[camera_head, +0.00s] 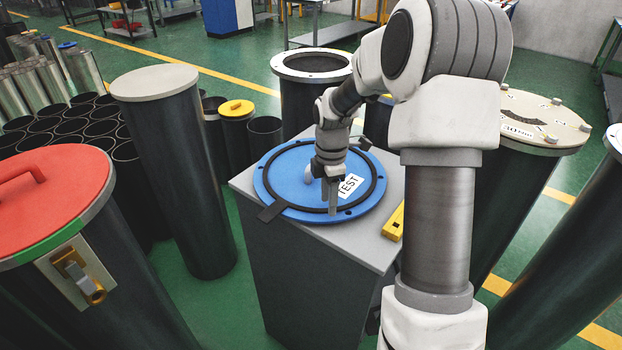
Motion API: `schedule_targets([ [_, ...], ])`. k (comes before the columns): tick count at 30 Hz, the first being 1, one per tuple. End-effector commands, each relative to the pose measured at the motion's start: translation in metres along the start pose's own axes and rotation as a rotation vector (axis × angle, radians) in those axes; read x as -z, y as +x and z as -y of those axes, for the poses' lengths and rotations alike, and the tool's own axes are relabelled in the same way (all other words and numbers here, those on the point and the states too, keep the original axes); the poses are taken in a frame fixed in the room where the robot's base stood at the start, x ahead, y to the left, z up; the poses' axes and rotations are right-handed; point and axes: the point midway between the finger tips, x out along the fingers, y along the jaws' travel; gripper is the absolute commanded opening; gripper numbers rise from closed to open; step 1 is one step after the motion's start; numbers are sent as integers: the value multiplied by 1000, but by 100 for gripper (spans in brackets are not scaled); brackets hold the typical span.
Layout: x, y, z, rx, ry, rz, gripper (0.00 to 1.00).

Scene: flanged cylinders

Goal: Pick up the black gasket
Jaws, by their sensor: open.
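The black gasket (290,209) is a thin dark ring lying on a round blue plate (265,187) with a white "TEST" label. A flat dark tab (271,212) sticks out at its front left, past the plate's edge. The blue plate lies on a grey-topped stand (240,181). My gripper (328,210) points down over the front part of the plate, with its fingers apart and nothing seen between them. One finger is close to the ring's front stretch; I cannot tell whether it touches.
A yellow bar (395,222) lies at the stand's right edge. A red-lidded cylinder (40,200) stands at left, a tall beige-topped cylinder (155,83) behind it. A white-flanged open cylinder (312,65) stands behind the stand, and a beige-flanged one (530,115) at right.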

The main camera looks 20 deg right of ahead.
Motion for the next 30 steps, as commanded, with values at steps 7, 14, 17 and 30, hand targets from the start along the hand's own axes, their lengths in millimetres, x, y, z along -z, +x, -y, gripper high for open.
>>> schedule_targets([
  [7,0,14,0,0,-1,1,51],
  [14,0,14,0,-1,0,1,51],
  [17,0,14,0,-1,0,1,51],
  [30,0,15,0,-1,0,1,0],
])
